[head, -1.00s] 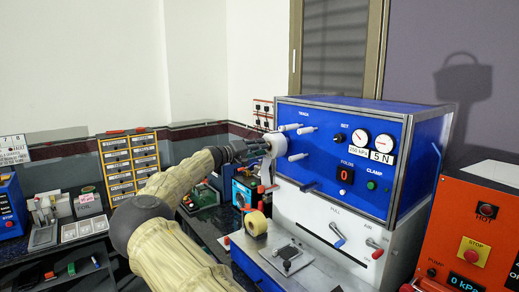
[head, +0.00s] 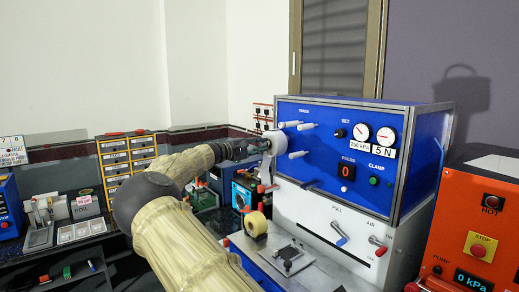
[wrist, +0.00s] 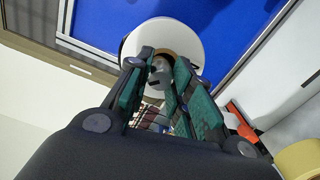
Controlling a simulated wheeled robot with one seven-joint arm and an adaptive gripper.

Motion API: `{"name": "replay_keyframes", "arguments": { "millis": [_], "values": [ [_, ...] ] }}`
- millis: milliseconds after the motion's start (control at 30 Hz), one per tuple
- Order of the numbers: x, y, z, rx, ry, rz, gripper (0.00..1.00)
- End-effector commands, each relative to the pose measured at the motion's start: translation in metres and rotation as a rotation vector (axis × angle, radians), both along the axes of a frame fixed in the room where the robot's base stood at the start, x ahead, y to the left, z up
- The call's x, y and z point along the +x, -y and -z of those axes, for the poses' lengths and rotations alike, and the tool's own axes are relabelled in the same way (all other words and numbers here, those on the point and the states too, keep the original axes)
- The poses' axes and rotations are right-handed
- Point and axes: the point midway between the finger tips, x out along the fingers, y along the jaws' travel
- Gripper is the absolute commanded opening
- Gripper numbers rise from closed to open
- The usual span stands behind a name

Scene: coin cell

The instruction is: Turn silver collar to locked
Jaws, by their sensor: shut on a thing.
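A white roll (head: 273,144) hangs on the upper left of the blue panel of a machine. In the wrist view the roll (wrist: 190,40) faces me, with a tan core (wrist: 182,47) and a small silver collar (wrist: 159,74) at its middle. My gripper (head: 262,145) reaches it from the left in the head view. In the wrist view my gripper (wrist: 160,80) has its green-padded fingers on both sides of the collar and is shut on it. The fingers hide part of the collar, and I cannot read any lock mark.
The machine's blue housing (head: 410,160) has white pegs (head: 298,155) close right of the roll. A yellow tape roll (head: 255,222) sits below my gripper. An orange pump unit (head: 470,235) stands at the right. A yellow drawer cabinet (head: 130,165) stands behind my arm.

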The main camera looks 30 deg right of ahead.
Motion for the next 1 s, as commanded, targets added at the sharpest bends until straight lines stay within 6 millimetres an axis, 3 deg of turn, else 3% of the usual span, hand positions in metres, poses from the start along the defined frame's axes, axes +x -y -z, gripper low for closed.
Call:
{"name": "replay_keyframes", "arguments": {
  "millis": [600,1000],
  "values": [
    [0.0003,-0.0004,0.0002,-0.043,-0.558,-0.002,0.00],
    [0.0001,-0.0007,0.0013,-0.059,-0.770,-0.002,0.00]
  ]
}}
